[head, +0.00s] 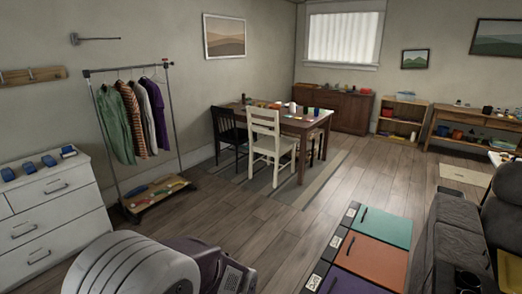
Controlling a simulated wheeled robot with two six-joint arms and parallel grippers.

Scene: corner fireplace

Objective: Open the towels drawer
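A white dresser (55,216) stands against the wall at the left edge of the head view. It has several drawers with dark bar handles, and the ones I see look shut. I see no readable label on them, so I cannot tell which drawer is the towels drawer. The dresser's lower part and left side are cut off by the frame. Neither of my grippers is in view.
Several blue items (48,160) lie on the dresser. A clothes rack (176,120) stands beside it. A grey rounded object (130,268) fills the near left. Labelled teal, orange and purple panels (372,256) lie near right. Mid-floor (235,215) is clear.

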